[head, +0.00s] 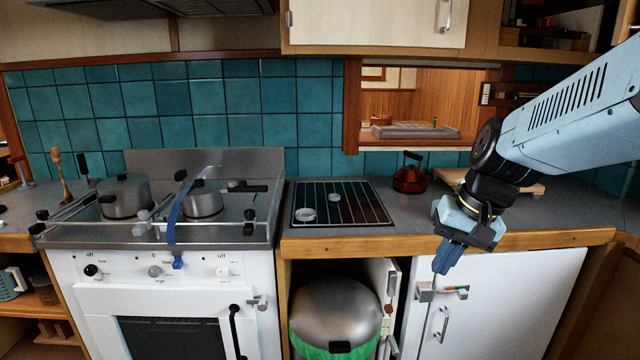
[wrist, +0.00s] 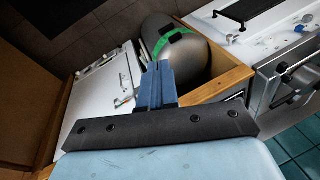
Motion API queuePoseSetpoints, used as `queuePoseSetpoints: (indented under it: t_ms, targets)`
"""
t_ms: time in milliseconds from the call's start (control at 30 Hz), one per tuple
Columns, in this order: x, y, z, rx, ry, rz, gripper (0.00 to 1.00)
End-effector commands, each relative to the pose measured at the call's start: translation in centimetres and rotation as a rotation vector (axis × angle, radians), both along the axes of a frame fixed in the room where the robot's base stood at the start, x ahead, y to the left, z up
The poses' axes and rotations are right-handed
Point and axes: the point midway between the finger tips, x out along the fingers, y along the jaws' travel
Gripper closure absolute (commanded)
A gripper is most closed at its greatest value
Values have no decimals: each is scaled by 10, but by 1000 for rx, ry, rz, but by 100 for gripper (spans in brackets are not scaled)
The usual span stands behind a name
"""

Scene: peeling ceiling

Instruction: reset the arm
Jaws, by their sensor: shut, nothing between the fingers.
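My arm (head: 570,105) reaches in from the right edge of the head view, pale blue with a black wrist. My gripper (head: 443,262) points down in front of the counter's wooden front edge, at the upper left of a white cabinet door. Its blue fingers are shut together and empty. In the wrist view the closed fingers of my gripper (wrist: 155,82) point toward a rounded metal bin. I cannot tell whether the fingertips touch anything.
A white stove (head: 160,285) with pots stands left. The metal bin (head: 335,305) with a green band sits in an open cupboard, its narrow door ajar. A red kettle (head: 410,178) and a slotted dark panel (head: 340,205) are on the counter. A white cabinet door (head: 510,305) is below my gripper.

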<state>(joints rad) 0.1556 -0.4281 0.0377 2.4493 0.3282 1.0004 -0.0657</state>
Motion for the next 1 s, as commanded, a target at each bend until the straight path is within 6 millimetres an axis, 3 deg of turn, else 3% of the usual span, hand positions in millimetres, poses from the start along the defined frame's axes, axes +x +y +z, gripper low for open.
queuePoseSetpoints:
  t_ms: [433, 1000]
  targets:
    - [-46, -20, 49, -269, -300, 133, 100]
    - [-51, -24, 56, -305, -343, 146, 100]
